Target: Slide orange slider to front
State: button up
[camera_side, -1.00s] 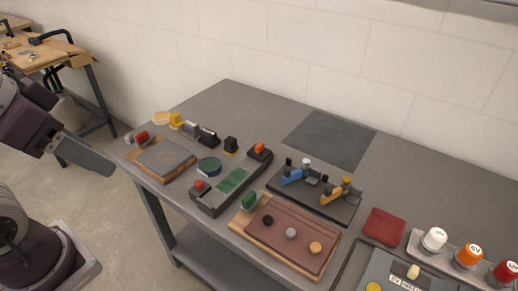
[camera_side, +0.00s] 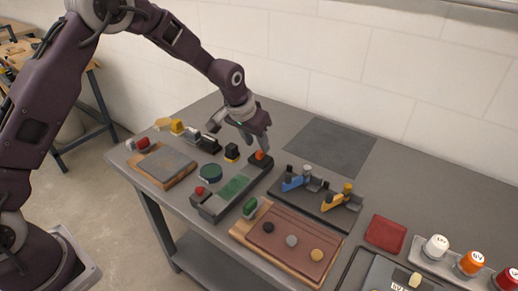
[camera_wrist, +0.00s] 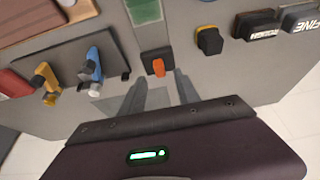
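The orange slider (camera_side: 260,155) sits at the back end of a long dark grey device (camera_side: 207,213) with a green panel (camera_side: 236,187) and a red knob (camera_side: 199,191) at its front end. In the wrist view, the orange slider (camera_wrist: 158,68) stands on its dark block (camera_wrist: 154,56), just beyond the fingertips. My gripper (camera_side: 256,140) is above the device's back end, pointing down. In the wrist view, my gripper (camera_wrist: 167,78) has its two grey fingers spread apart with nothing held between them. Whether the fingers touch the slider cannot be told.
A black and yellow block (camera_side: 231,152) stands to the left of the slider. A fixture with blue and yellow levers (camera_side: 318,197) is to the right. A wooden board with knobs (camera_side: 285,243) lies in front. A bare dark mat (camera_side: 330,147) lies behind.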

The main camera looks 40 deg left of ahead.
aim_at(260, 151)
jog(key=x, duration=0.4)
jog(key=shift+s, duration=0.1)
grip_shut()
dwell(1.3)
